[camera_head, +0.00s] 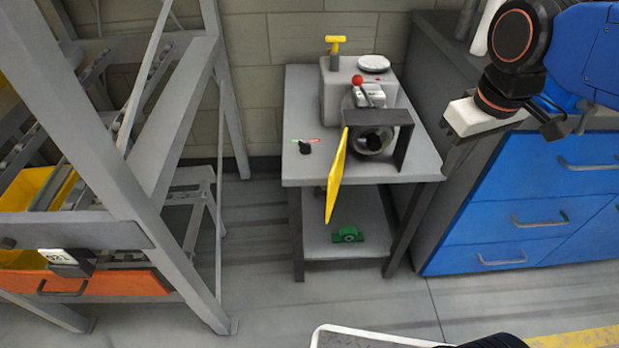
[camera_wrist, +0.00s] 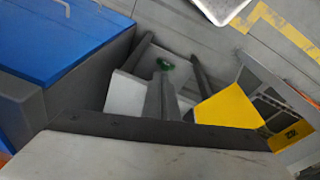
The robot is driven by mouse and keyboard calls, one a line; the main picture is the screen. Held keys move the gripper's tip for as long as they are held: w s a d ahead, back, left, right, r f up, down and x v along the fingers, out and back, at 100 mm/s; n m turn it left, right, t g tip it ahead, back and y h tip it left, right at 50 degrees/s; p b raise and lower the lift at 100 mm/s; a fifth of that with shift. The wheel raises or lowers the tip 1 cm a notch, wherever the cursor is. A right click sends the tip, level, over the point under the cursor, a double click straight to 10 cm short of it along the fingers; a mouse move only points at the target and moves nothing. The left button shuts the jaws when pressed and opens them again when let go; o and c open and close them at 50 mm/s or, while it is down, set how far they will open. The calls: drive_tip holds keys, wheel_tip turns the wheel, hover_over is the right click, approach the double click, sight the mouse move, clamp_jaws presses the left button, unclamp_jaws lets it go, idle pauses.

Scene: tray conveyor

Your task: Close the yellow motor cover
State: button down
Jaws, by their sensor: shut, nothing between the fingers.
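The yellow motor cover (camera_head: 338,175) is a flat panel standing open at the left side of a dark grey frame (camera_head: 400,137) on the motor. It juts out past the table's front edge, and the round motor opening (camera_head: 372,141) is exposed. The cover also shows in the wrist view (camera_wrist: 228,108), to the right of the fingers. My gripper (camera_head: 453,155), with a white body, is at the right of the frame by the cabinet, apart from the cover. In the wrist view my fingers (camera_wrist: 161,97) are together with nothing between them.
The motor stands on a grey table (camera_head: 310,168), with a green part (camera_head: 347,234) on its lower shelf. A blue drawer cabinet (camera_head: 530,180) stands close at right. A grey rack (camera_head: 130,190) stands at left. Floor before the table is clear.

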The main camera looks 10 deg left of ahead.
sight(330, 175)
drive_tip(key=w+a+r+n+g+h, duration=0.1)
drive_tip(key=a+r+n, duration=0.15)
drive_tip(key=a, duration=0.65)
drive_tip(key=w+a+r+n+g, duration=0.1)
drive_tip(key=w+a+n, duration=0.15)
drive_tip(key=a, duration=0.55)
drive_tip(key=s+a+n+h, duration=0.1)
drive_tip(key=s+a+n, duration=0.2)
drive_tip(key=a, duration=0.5)
drive_tip(key=s+a+n+h, duration=0.1)
drive_tip(key=s+a+n, duration=0.15)
drive_tip(key=a, duration=0.65)
drive_tip(key=s+d+f, duration=0.1)
drive_tip(key=d+f, duration=0.5)
drive_tip(key=f, duration=0.4)
drive_tip(key=shift+d, duration=0.35)
drive_tip(key=shift+f, duration=0.1)
drive_tip(key=shift+s+d, duration=0.1)
